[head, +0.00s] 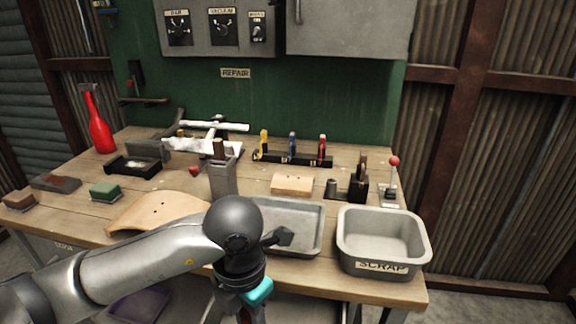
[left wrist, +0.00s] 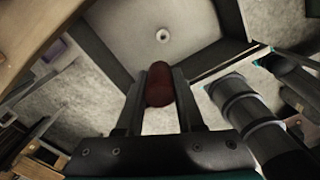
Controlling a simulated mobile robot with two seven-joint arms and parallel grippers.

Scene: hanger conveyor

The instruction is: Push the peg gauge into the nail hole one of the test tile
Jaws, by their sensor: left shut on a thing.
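My left gripper (left wrist: 160,78) is shut on a dark red, rounded piece (left wrist: 160,88), which looks like the handle of the peg gauge. Its far end is hidden from the wrist camera. In the head view my left arm reaches in over the bench front, its gripper pointing down at the bottom edge with the fingertips not clearly seen. My right gripper is not in view.
The scrap bin (head: 347,254) stands at the front right. A curved wooden piece (head: 157,210) lies left of the tray. A rack (head: 290,158) with yellow, blue and red handles and a red-knobbed stand (head: 393,163) are behind. A red bottle (head: 99,125) stands at the back left.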

